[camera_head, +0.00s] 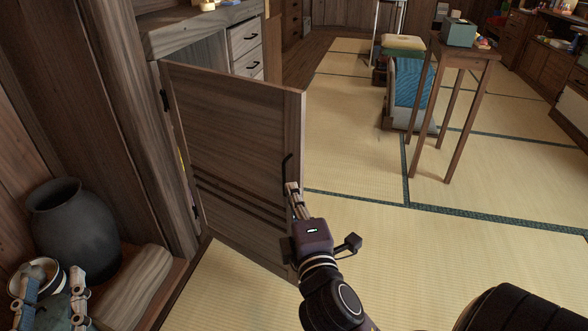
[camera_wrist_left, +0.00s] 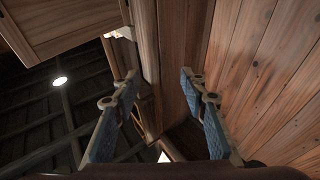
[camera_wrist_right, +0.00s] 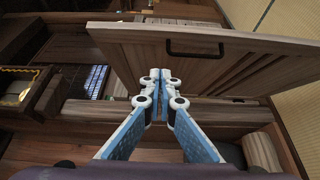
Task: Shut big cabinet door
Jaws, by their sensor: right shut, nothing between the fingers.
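The big wooden cabinet door (camera_head: 235,150) stands open. Its hinges are on the left and its free edge points toward the right. A dark handle (camera_head: 287,168) is near the free edge; it also shows in the right wrist view (camera_wrist_right: 195,52). My right gripper (camera_head: 291,187) is shut and empty, its tips by the free edge just below the handle. In the right wrist view its closed tips (camera_wrist_right: 161,74) overlap the door panel (camera_wrist_right: 210,72); I cannot tell whether they touch. My left gripper (camera_head: 53,280) is open and empty at lower left, away from the door.
A dark vase (camera_head: 72,228), a bowl (camera_head: 38,277) and a wooden log-like piece (camera_head: 135,290) stand beside the cabinet (camera_head: 190,40). The tatami (camera_head: 370,170) right of the door is clear.

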